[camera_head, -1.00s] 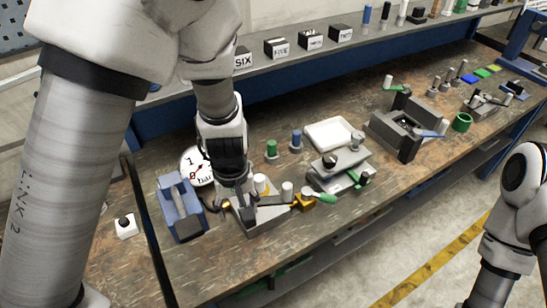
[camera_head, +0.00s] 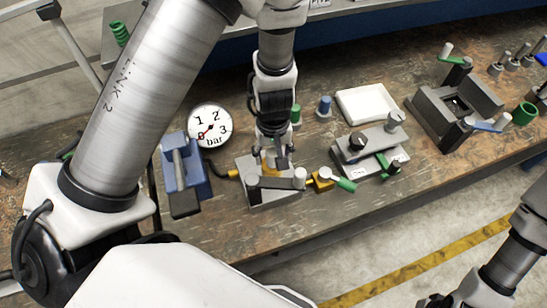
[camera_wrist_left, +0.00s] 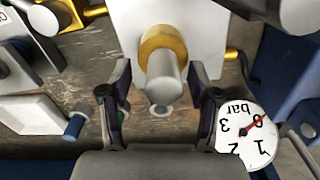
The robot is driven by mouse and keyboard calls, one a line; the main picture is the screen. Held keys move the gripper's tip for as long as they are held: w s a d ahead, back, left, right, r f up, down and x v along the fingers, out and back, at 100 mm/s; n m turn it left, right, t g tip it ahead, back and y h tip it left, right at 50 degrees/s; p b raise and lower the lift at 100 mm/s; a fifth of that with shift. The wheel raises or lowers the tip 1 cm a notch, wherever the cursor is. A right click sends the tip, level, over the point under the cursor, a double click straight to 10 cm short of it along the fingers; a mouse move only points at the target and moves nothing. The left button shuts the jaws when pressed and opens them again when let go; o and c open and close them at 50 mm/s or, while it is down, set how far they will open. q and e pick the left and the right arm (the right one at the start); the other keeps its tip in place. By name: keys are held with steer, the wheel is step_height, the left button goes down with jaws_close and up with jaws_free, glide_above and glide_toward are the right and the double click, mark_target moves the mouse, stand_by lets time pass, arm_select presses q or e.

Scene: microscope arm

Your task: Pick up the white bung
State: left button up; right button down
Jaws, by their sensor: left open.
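The white bung (camera_wrist_left: 162,78) is a pale cylinder in a brass collar (camera_wrist_left: 163,45) on a light grey block in the left wrist view. In the head view the block (camera_head: 274,193) sits near the table's front, and the bung is mostly hidden by my gripper, with a brass patch showing. My left gripper (camera_wrist_left: 160,108) is open, one finger on each side of the bung's free end, with gaps visible. In the head view the left gripper (camera_head: 274,158) points down at the block's back part. My right gripper is out of view.
A pressure gauge (camera_head: 210,126) and a blue clamp-like fixture (camera_head: 185,172) stand left of the block. A brass valve with a green handle (camera_head: 340,182) is to its right. A white tray (camera_head: 367,103) and a grey fixture (camera_head: 370,148) lie farther right.

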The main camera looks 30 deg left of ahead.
arm_select(q)
steer(key=shift+s+d+r, duration=0.1)
steer(key=shift+c, duration=0.4)
steer(key=shift+s+r, duration=0.2)
steer(key=shift+s, duration=0.2)
jaws_close()
steer(key=shift+w, duration=0.1)
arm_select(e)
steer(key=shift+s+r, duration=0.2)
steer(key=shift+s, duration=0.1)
arm_select(q)
steer(key=shift+f, duration=0.1)
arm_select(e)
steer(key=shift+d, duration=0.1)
